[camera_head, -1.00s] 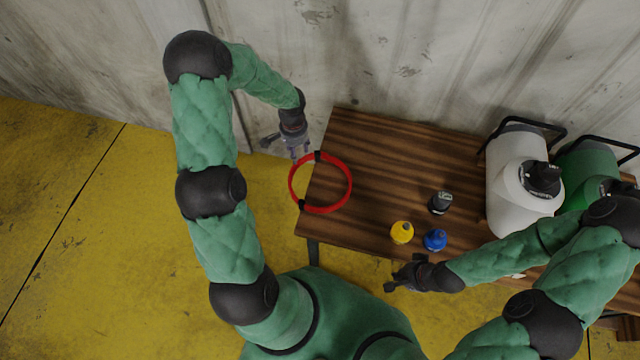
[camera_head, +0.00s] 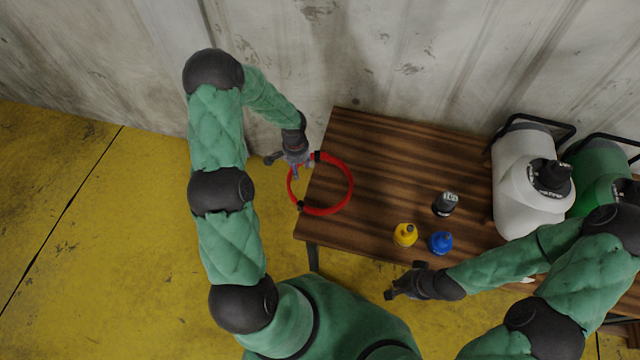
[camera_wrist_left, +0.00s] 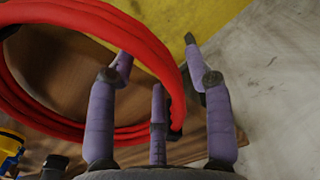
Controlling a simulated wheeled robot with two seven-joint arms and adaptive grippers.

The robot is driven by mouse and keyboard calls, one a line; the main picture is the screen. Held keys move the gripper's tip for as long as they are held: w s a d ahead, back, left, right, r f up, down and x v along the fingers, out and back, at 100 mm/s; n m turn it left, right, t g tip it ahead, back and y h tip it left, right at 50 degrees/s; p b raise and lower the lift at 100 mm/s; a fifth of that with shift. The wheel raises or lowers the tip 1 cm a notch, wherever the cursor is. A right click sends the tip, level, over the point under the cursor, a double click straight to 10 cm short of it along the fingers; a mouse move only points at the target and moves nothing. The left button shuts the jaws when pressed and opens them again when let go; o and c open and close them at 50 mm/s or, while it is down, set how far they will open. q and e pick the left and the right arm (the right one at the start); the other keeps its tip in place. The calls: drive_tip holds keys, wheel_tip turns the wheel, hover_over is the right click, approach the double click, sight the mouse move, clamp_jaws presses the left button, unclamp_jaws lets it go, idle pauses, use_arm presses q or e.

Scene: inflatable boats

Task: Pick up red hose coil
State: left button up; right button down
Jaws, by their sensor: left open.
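The red hose coil (camera_head: 351,190) is a ring with black bands at the left end of the wooden table (camera_head: 395,155), its left part extending past the table edge. My left gripper (camera_head: 293,168) is open at the coil's upper left rim. In the left wrist view, the red hose coil (camera_wrist_left: 95,134) fills the left side. Its near rim runs between the spread purple fingers of my left gripper (camera_wrist_left: 158,60), close to a black band. Whether the fingers touch it I cannot tell. My right gripper (camera_head: 400,284) is empty, its fingers apart, by the table's front edge.
A yellow bottle (camera_head: 404,235), a blue bottle (camera_head: 440,243) and a dark bottle (camera_head: 445,204) stand mid-table. A white tank (camera_head: 527,180) and a green tank (camera_head: 597,172) stand at the right. A wall is close behind the table.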

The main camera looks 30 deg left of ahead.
use_arm(q)
drive_tip(key=shift+r, duration=0.1)
clamp_jaws()
